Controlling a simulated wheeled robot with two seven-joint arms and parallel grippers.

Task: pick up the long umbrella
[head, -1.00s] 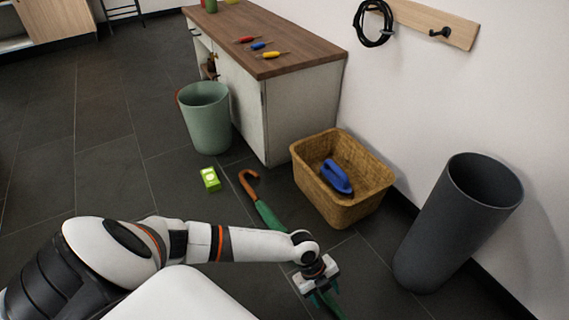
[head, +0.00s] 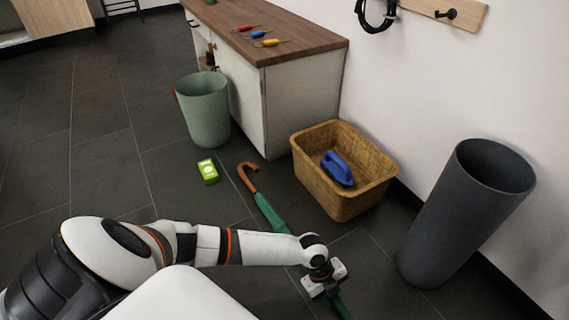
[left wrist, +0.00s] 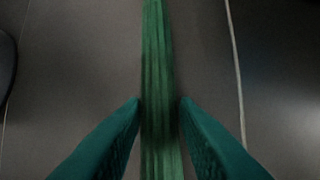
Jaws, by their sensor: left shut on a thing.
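The long umbrella (head: 269,213) has a green folded canopy and a brown hooked handle. In the head view it runs from the handle, left of the wicker basket, down toward the bottom edge, passing under my left gripper (head: 328,292). My left gripper is shut on the green canopy. In the left wrist view the umbrella (left wrist: 160,60) runs upright down the middle, between the two teal fingers of the gripper (left wrist: 160,112). My left forearm hides part of the umbrella in the head view. My right gripper is not in view.
A wicker basket (head: 310,177) with a blue object (head: 337,168) in it stands right of the umbrella. A tall grey bin (head: 462,215) is farther right by the wall. A green box (head: 208,171), a pale green bin (head: 205,112) and a wood-topped cabinet (head: 292,105) stand behind.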

